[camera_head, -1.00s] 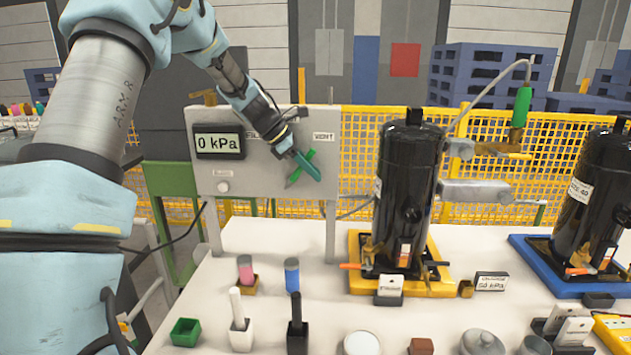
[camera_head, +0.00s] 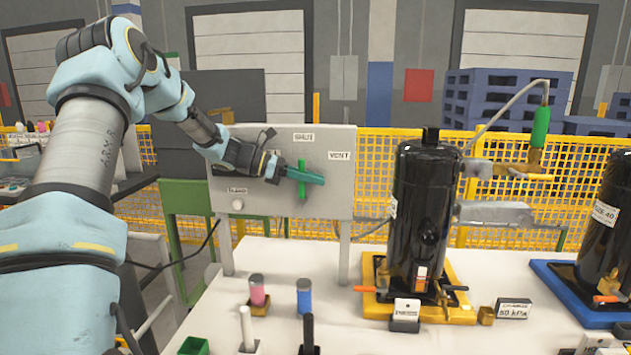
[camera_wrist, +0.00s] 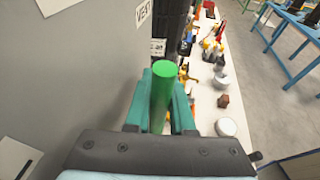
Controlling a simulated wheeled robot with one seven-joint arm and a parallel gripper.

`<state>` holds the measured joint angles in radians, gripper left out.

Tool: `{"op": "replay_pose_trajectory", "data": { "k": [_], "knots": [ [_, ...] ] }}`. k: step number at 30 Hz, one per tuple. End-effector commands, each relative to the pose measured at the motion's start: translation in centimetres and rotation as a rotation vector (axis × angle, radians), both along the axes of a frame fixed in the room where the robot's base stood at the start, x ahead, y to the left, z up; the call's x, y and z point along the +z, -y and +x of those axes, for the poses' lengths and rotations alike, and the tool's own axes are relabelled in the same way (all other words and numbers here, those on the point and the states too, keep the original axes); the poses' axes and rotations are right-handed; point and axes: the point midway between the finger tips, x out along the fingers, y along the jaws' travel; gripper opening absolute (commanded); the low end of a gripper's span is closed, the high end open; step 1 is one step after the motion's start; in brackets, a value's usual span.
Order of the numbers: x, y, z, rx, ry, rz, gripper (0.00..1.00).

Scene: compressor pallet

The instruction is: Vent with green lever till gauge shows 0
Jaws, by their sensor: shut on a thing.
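The green lever (camera_head: 301,166) is on the grey panel (camera_head: 330,200) and looks upright in the head view, its upper end toward the SHUT label (camera_head: 303,137). The VENT label (camera_head: 339,156) is to its right. My gripper (camera_head: 306,177) has teal fingers across the lever. In the wrist view the round green lever handle (camera_wrist: 162,92) sits between the two fingers of my gripper (camera_wrist: 161,108), which is shut on it. The gauge display is hidden behind my arm in the head view.
A black compressor (camera_head: 425,200) stands on a yellow tray (camera_head: 375,305) right of the panel. A second black compressor (camera_head: 610,225) is on a blue tray (camera_head: 553,280). Small pots and blocks lie on the white table (camera_head: 240,280). A yellow fence (camera_head: 375,150) runs behind.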

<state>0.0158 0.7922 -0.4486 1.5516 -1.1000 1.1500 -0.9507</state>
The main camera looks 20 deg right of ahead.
Motion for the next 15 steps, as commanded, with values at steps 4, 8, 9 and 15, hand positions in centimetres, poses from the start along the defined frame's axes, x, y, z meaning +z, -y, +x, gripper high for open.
{"op": "replay_pose_trajectory", "data": {
  "k": [4,8,9,15],
  "knots": [
    [-0.09,-0.1,0.08,0.002,-0.003,-0.003,0.0],
    [-0.11,-0.11,0.07,0.002,-0.002,-0.002,0.0],
    [-0.11,-0.11,0.07,0.002,-0.002,-0.002,0.0],
    [-0.12,-0.1,0.05,0.001,-0.003,-0.002,0.33]
  ]
}}
